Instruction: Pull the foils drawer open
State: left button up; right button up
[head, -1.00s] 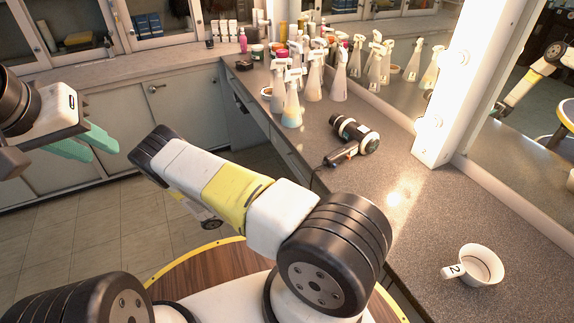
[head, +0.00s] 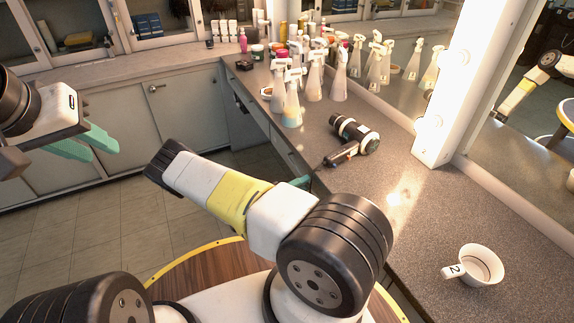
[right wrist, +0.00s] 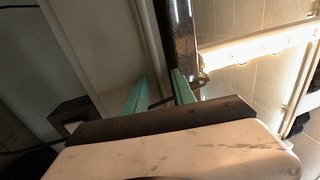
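The grey drawer fronts (head: 283,150) run under the right-hand counter in the head view; no label is readable, so I cannot tell which is the foils drawer. My right gripper shows only as a teal fingertip (head: 300,182) beside the counter front, mostly hidden behind my arm. In the right wrist view my right gripper (right wrist: 160,84) has its two teal fingers apart, close to a pale cabinet panel (right wrist: 100,45) and the dark counter edge. A thin dark bar lies near the fingers; I cannot tell whether it is a handle. My left gripper (head: 92,143) is open and empty at the left.
A lit mirror frame (head: 455,90) rises behind. The tiled floor (head: 90,215) at left is clear.

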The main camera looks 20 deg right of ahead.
grip_shut()
dwell(1.4)
